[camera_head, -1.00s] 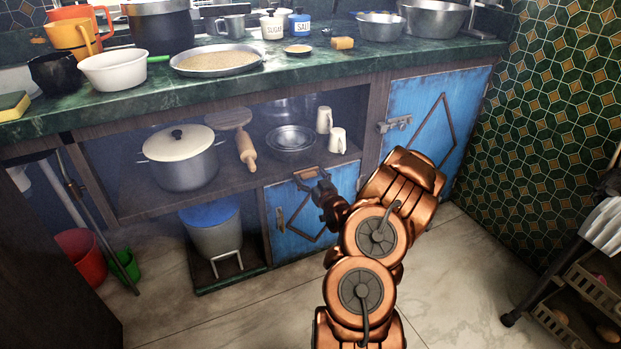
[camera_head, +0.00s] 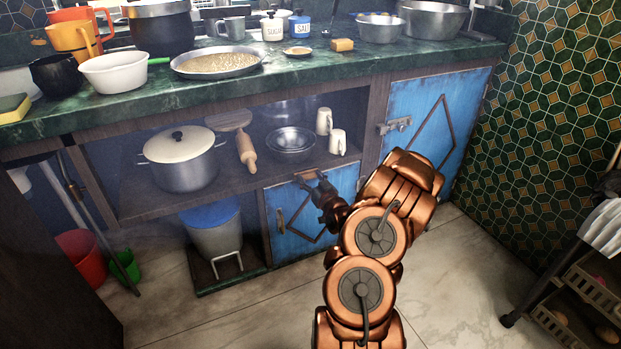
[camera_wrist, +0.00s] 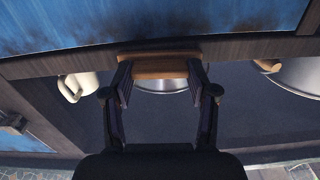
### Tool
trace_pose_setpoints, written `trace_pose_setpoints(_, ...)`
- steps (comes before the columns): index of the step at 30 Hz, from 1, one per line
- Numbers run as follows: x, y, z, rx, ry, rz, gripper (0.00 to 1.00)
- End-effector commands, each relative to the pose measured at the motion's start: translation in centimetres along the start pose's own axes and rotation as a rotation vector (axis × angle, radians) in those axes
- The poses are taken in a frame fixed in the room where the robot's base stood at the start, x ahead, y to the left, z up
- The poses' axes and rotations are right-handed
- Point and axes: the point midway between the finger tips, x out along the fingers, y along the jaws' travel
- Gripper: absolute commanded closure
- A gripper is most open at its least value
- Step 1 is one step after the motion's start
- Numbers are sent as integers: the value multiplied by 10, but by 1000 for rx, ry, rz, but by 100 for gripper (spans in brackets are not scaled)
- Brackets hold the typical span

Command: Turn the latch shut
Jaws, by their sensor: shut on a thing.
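The latch is a small brown wooden piece (camera_head: 306,173) at the top edge of the low blue cabinet door (camera_head: 290,228). In the wrist view the latch (camera_wrist: 160,68) lies between my two fingers, across the dark wooden frame edge. My gripper (camera_head: 314,182) is at the latch, shut on it; it also shows in the wrist view (camera_wrist: 159,78). The fingers and wrist hide part of the latch and door in the head view. The door looks closed against its frame.
The open shelf above the door holds a lidded pot (camera_head: 181,160), a rolling pin (camera_head: 246,152), metal bowls (camera_head: 290,143) and two cream mugs (camera_head: 337,142). A blue door (camera_head: 430,110) with a metal bolt (camera_head: 394,126) is at right. Floor in front is clear.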

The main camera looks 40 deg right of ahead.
Motion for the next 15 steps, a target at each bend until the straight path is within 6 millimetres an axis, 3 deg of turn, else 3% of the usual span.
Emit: trace_pose_setpoints(15, 0, 1, -2, 408, -4, 0, 77)
